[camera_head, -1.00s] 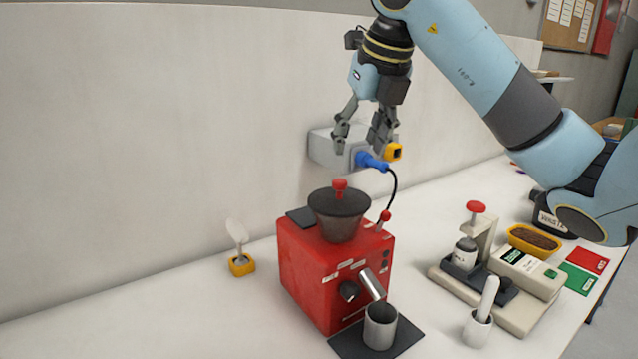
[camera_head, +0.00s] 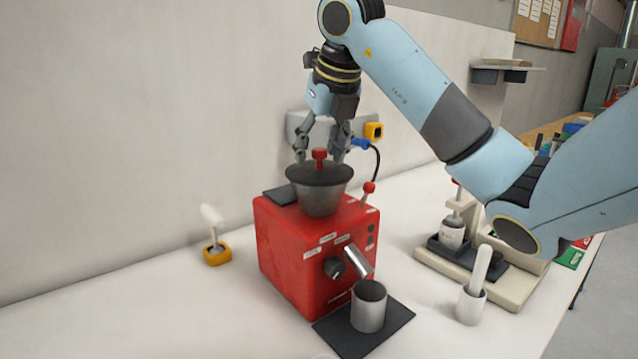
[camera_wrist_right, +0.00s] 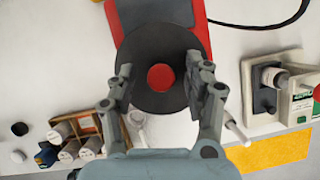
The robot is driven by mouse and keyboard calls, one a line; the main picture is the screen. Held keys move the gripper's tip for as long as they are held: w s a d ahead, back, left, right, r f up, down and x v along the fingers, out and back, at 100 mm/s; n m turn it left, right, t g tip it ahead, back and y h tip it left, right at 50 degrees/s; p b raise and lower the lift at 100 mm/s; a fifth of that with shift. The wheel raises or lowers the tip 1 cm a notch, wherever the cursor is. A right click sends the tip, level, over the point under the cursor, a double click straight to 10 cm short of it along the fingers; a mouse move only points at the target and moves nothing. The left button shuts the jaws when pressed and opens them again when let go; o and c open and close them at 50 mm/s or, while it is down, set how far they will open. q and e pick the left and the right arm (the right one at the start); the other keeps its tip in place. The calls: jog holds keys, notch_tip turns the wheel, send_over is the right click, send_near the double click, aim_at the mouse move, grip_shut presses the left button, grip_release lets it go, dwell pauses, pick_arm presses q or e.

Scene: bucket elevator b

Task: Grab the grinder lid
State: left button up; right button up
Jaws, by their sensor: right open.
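The grinder (camera_head: 312,255) is a red box on the white table with a dark hopper (camera_head: 320,200) on top. The grinder lid (camera_head: 305,174) is a dark disc with a red knob (camera_head: 320,154), covering the hopper. My right gripper (camera_head: 319,160) is open with its fingers pointing down, one on each side of the knob. In the right wrist view the red knob (camera_wrist_right: 161,78) lies between the open fingers, over the dark lid (camera_wrist_right: 150,45), with gaps on both sides. Whether the fingertips touch the lid is unclear. My left gripper is out of view.
A metal cup (camera_head: 369,308) stands on a dark mat (camera_head: 392,331) before the grinder. A brush in a yellow holder (camera_head: 217,255) is at left. A tamping stand (camera_head: 505,285) and a white cup with a pestle-like handle (camera_head: 470,305) are at right. A wall is close behind.

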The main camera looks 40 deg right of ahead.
jog(key=shift+w+d+f, duration=0.15)
jog(key=shift+f, duration=0.1)
jog(key=shift+c, duration=0.9)
grip_shut()
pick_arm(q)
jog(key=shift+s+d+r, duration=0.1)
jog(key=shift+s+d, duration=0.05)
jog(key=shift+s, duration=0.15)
